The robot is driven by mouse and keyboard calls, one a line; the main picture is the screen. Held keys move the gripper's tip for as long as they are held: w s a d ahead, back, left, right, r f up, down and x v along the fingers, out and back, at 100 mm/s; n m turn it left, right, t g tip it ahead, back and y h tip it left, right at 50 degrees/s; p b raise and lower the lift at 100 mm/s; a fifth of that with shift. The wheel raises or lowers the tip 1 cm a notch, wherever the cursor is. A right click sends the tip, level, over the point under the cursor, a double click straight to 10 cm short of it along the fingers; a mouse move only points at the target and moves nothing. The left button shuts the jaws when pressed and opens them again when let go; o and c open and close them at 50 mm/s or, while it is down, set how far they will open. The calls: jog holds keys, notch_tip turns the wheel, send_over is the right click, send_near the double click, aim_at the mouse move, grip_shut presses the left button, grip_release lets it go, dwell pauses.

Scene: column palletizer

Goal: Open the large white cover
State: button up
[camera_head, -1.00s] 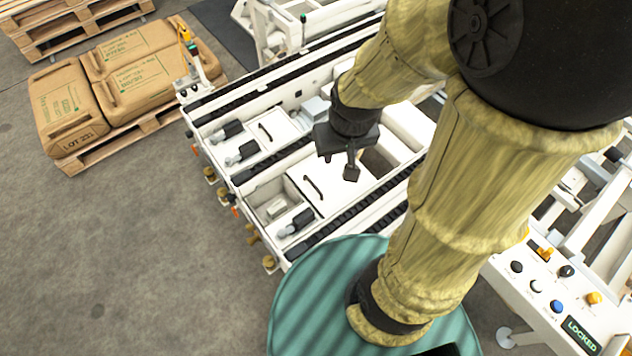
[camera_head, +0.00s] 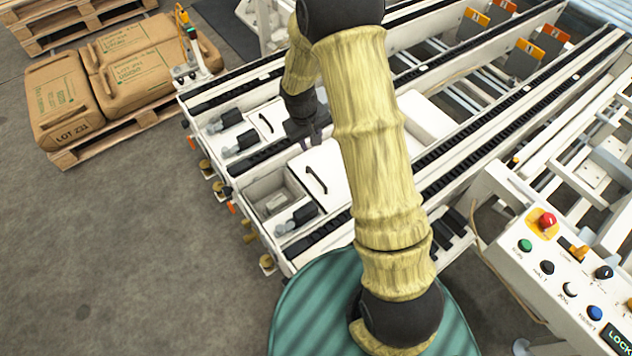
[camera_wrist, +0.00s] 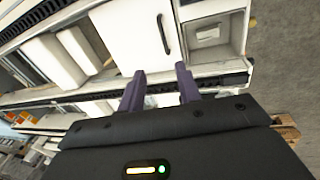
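The large white cover (camera_head: 326,172) is a flat white panel with a black bar handle (camera_head: 315,180) near its left side. It lies shut over the machine's near bay in the head view. In the wrist view the cover (camera_wrist: 128,35) shows at the top, with its black handle (camera_wrist: 163,34) upright. My gripper (camera_head: 310,132) is above the machine near the cover's far edge, partly behind my arm. In the wrist view my gripper (camera_wrist: 158,78) has its two fingers apart with nothing between them. The fingers are short of the handle and apart from it.
A smaller white panel with a black handle (camera_head: 266,123) lies in the neighbouring bay. An open compartment (camera_head: 275,197) is left of the cover. Black chain rails (camera_head: 335,232) border the bays. A control panel (camera_head: 560,265) stands at right. Brown sacks (camera_head: 125,75) lie on a pallet at left.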

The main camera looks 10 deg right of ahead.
jog(key=b, duration=0.1)
send_over(317, 177)
jog(key=s+a, duration=0.1)
jog(key=a, duration=0.3)
notch_tip(317, 177, down, 6)
jog(key=f, duration=0.1)
jog(key=shift+s+d+r+n, duration=0.15)
jog(key=shift+d+r+n, duration=0.15)
jog(key=shift+n, duration=0.1)
jog(key=d+f, duration=0.1)
jog(key=f, duration=0.4)
jog(key=w+d+f, duration=0.1)
jog(key=f, duration=0.5)
jog(key=d+f, duration=0.1)
jog(key=f, duration=0.5)
jog(key=shift+w+b, duration=0.15)
jog(key=shift+b, duration=0.25)
grip_shut()
